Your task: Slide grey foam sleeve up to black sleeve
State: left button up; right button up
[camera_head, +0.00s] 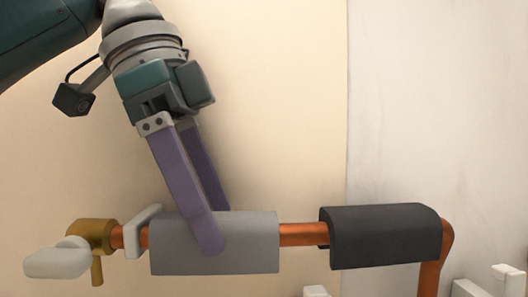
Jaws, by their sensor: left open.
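The grey foam sleeve (250,245) sits around a horizontal copper pipe (302,235), left of centre in the head view. The black sleeve (385,238) sits around the same pipe further right, with a short stretch of bare copper between the two. My left gripper (214,230) reaches down from the upper left. It is open, with one purple finger in front of the grey sleeve and the other behind it, its tip hidden. I cannot tell whether the fingers touch the sleeve. My right gripper is not in view.
A pale clip (143,231) is on the pipe just left of the grey sleeve. A brass valve (92,236) with a pale handle (57,260) is at the left end. The pipe bends down at the right (433,272). White fittings show at the lower right.

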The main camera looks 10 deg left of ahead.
aim_at(269, 213)
pick_arm(q)
jog(key=shift+x, duration=1)
jog(key=shift+c, duration=0.2)
grip_shut()
jog(key=shift+w+d+r, duration=0.1)
jog(key=shift+w+d, duration=0.15)
jog(key=shift+d, duration=0.5)
jog(key=shift+w+d, duration=0.25)
jog(key=shift+d, duration=0.5)
jog(key=shift+w+d+r, duration=0.1)
jog(key=shift+w+d, duration=0.15)
jog(key=shift+d, duration=0.55)
grip_release()
